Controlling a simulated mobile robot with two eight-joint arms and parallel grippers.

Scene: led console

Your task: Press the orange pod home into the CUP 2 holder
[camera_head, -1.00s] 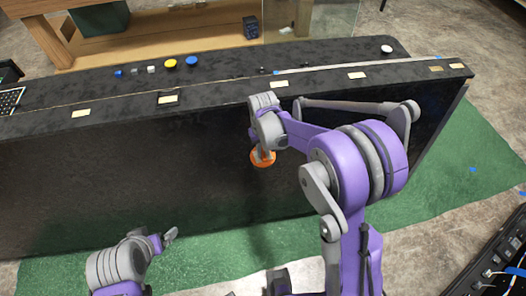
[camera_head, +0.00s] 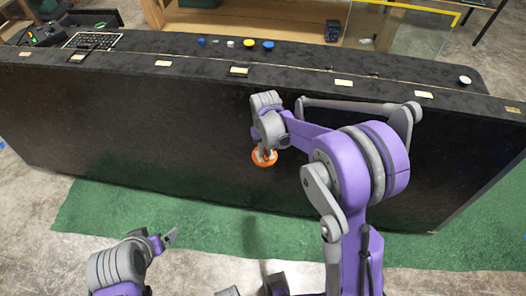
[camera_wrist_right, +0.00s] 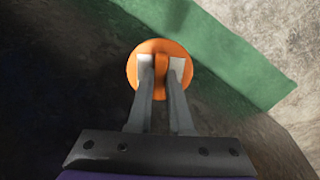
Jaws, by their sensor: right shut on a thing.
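The orange pod (camera_head: 264,157) is round with a raised grip. My right gripper (camera_head: 264,152) is shut on it and holds it in the air in front of the black front face of the console (camera_head: 150,130), below its top edge. In the right wrist view the two fingertips (camera_wrist_right: 161,70) clasp the tab of the pod (camera_wrist_right: 160,47), with green mat and dark console around it. My left gripper (camera_head: 170,237) is low at the lower left, away from the console; its jaw gap is too small to tell. I cannot make out the CUP 2 holder or any label text.
The console top carries blue, yellow and white buttons (camera_head: 249,43), a white knob (camera_head: 465,80) at the right and several cream labels (camera_head: 239,70). A keyboard (camera_head: 92,41) lies at the upper left. Green mat (camera_head: 210,215) and open floor lie in front.

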